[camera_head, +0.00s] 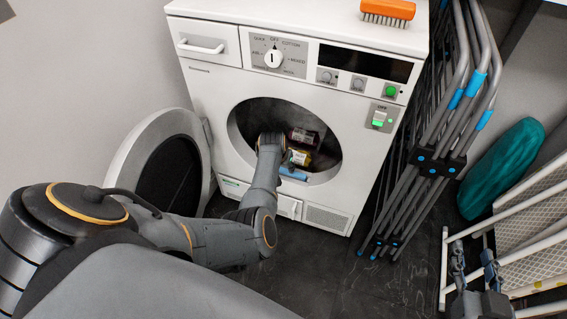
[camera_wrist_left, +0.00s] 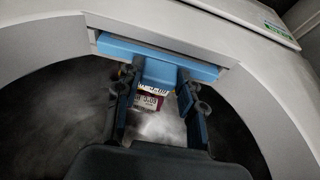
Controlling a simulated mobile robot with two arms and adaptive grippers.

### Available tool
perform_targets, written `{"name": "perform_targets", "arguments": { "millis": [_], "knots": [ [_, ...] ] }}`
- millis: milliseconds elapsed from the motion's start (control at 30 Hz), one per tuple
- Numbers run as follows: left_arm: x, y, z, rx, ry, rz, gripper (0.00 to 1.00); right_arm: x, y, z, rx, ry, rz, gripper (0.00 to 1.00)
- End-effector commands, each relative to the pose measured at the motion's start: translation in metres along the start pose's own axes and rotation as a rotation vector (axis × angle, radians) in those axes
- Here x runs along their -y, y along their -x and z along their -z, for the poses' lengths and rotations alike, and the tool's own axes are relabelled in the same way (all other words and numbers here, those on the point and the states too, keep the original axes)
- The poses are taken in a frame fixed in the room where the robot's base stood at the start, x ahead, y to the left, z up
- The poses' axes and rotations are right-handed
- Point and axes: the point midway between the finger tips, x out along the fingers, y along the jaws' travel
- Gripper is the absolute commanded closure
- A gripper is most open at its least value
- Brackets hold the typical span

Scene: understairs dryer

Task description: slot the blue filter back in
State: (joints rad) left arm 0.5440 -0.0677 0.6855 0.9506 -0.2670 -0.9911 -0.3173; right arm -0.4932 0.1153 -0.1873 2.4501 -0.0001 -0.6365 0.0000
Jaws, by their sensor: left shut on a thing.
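The blue filter (camera_head: 294,174) shows at the lower rim of the dryer's round opening. In the left wrist view the filter (camera_wrist_left: 204,72) lies along a slot in the pale rim (camera_wrist_left: 245,75), and its tab points toward my gripper. How deep it sits in the slot I cannot tell. My left gripper (camera_wrist_left: 160,76) is shut on the filter's tab, one dark finger on each side. In the head view my left arm reaches into the opening and mostly hides the fingers. My right gripper (camera_head: 474,262) is at the lower right, fingers apart and empty.
The white dryer (camera_head: 225,100) has its round door (camera_head: 150,150) swung open to the left. Small labelled packages (camera_head: 303,138) lie inside the drum. An orange brush (camera_head: 388,10) lies on top. Folded grey racks (camera_head: 420,150) and a teal bag (camera_head: 505,165) stand right.

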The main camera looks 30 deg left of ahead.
Motion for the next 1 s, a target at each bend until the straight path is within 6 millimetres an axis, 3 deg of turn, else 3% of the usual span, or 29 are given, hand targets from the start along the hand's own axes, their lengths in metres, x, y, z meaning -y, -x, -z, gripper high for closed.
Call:
{"name": "perform_targets", "arguments": {
  "millis": [1000],
  "knots": [
    [0.0, -0.007, -0.003, -0.001, 0.0, 0.0, 1.0, 0.004, -0.002, 0.025, -0.136, -0.007, 0.008, 0.6]
  ]
}}
